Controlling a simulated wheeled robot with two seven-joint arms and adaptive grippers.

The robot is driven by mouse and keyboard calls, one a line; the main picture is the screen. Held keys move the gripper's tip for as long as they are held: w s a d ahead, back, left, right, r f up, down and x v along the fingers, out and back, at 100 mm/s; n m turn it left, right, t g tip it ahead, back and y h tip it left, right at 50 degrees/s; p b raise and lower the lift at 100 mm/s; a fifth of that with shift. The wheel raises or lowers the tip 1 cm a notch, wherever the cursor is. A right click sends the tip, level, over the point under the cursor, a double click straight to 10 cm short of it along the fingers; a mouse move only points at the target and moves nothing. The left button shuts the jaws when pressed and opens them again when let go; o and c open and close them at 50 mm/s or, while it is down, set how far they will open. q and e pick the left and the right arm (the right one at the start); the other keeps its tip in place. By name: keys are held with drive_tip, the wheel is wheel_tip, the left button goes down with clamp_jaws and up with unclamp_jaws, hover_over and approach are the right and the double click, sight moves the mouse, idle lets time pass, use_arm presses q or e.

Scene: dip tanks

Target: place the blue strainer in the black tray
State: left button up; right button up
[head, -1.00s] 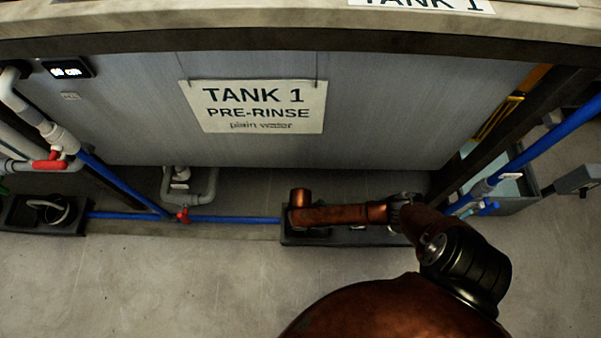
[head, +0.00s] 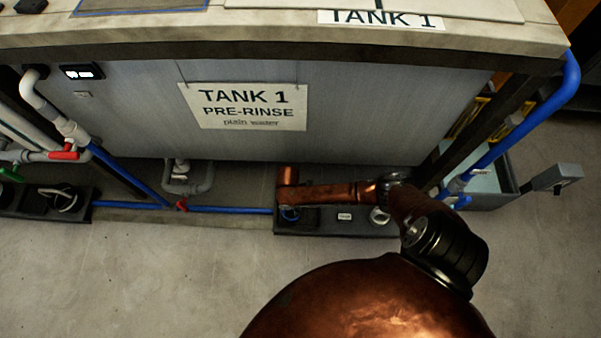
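No blue strainer can be made out in the head view. No black tray can be identified for certain; a low black base (head: 345,226) with a small white label lies on the floor under the tank. A copper-coloured jointed arm part of mine covers its back edge and right end. No fingers of either gripper can be seen.
Tank 1 (head: 350,120) has a grey front and a pale rim (head: 260,32), with a blue-edged item (head: 140,5) on top. Blue pipes (head: 530,120) run down its right side. A pale blue-lined bin (head: 485,190) stands at right. Floor (head: 130,280) is clear in front.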

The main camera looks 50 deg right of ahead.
drive_tip(key=shift+s, duration=0.1)
drive_tip(key=s+a+r+m+y, duration=0.1)
drive_tip(key=s+a+m, duration=0.1)
drive_tip(key=s+a, duration=0.35)
drive_tip(key=s+a+r+m+y, duration=0.1)
drive_tip(key=s+a, duration=0.1)
drive_tip(key=s, duration=0.6)
drive_tip(key=s+a+r+m, duration=0.1)
drive_tip(key=s+a+m, duration=0.1)
drive_tip(key=s+a, duration=0.35)
drive_tip(key=s+d+r+m, duration=0.4)
drive_tip(key=s+d+r, duration=0.1)
drive_tip(key=s, duration=0.3)
drive_tip(key=s+d+r+m+h, duration=0.1)
drive_tip(key=s+d+r+m, duration=0.4)
drive_tip(key=s, duration=0.4)
wheel_tip(320, 180, up, 2)
drive_tip(key=shift+s+d+r, duration=0.1)
drive_tip(key=shift+s+d, duration=0.2)
drive_tip(key=shift+d, duration=0.15)
drive_tip(key=shift+c, duration=0.7)
